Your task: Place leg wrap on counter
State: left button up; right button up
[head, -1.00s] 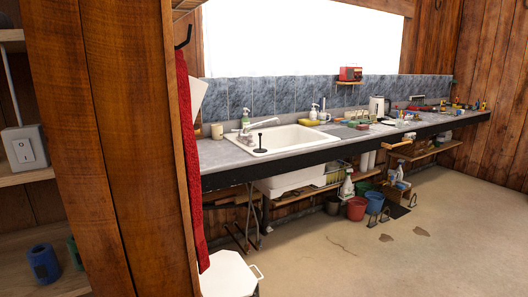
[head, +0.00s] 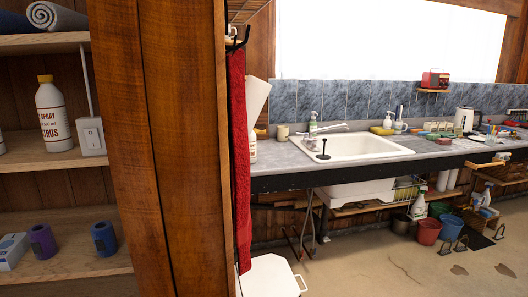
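A purple roll (head: 42,241) and a blue roll (head: 104,237) stand side by side on the lower shelf (head: 70,262) at the left. They look like rolled leg wraps with a dark hole in the middle. The grey counter (head: 285,160) runs along the back wall on the right, with a white sink (head: 350,147) set into it. Neither of my grippers is in view.
A wooden post (head: 160,130) stands between the shelves and the counter. A red towel (head: 239,160) hangs beside it. A white bin (head: 270,277) stands below the counter. The floor at right is largely open.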

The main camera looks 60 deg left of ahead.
aim_at(275, 157)
jog(key=i+u, duration=0.4)
jog(key=i, duration=1.1)
jog(key=l, duration=0.1)
